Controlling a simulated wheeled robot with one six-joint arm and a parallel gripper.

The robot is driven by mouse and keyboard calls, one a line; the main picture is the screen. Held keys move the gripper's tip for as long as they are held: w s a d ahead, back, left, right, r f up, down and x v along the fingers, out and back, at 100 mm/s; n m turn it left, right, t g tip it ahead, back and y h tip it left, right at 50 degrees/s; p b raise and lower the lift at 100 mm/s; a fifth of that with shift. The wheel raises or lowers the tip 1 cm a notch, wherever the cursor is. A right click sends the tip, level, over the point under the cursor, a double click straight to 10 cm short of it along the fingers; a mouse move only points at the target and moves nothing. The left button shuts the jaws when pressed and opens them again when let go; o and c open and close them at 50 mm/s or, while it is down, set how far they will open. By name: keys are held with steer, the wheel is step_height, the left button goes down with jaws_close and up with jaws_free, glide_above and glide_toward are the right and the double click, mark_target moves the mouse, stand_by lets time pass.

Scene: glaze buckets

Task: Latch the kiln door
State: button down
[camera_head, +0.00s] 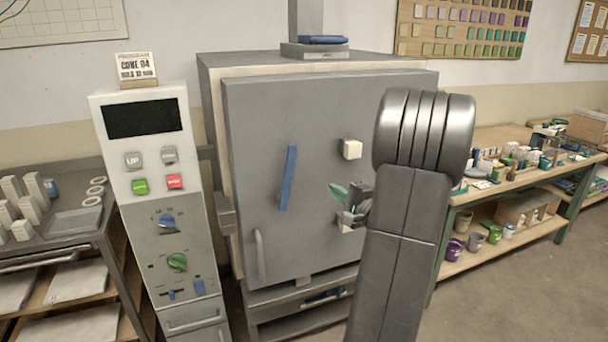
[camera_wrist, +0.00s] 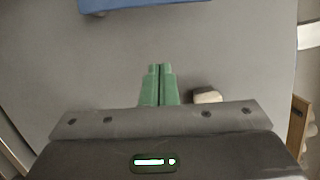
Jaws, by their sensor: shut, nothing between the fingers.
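The grey kiln door (camera_head: 300,115) stands against the front of the kiln; I cannot tell whether a small gap is left. A blue lever (camera_head: 287,178), near upright and slightly tilted, is on the door left of its middle. A blue edge, likely this lever, shows at the top of the wrist view (camera_wrist: 140,4). A grey bar handle (camera_head: 259,255) is at the door's lower left. My gripper (camera_head: 335,190) is in front of the door, right of the lever and apart from it. Its green fingers (camera_wrist: 158,68) are together and empty.
A pale block (camera_head: 351,149) sticks out of the door above my gripper, and one shows near my fingers in the wrist view (camera_wrist: 207,96). A control panel (camera_head: 150,200) stands left of the kiln. A workbench (camera_head: 520,175) is at right.

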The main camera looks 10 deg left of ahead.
mark_target(287, 179)
steer(key=shift+s, duration=0.1)
steer(key=p+x, duration=0.2)
steer(key=x, duration=0.3)
steer(key=p+x, duration=0.2)
steer(key=x, duration=0.3)
steer(key=shift+a+r, duration=0.2)
steer(key=shift+a, duration=0.05)
steer(key=s+a, duration=0.1)
steer(key=s+a+p, duration=0.1)
steer(key=shift+s+a+r, duration=0.1)
steer(key=shift+a+r, duration=0.05)
steer(key=shift+a, duration=0.25)
steer(key=shift+s+b, duration=0.1)
steer(key=shift+b, duration=0.4)
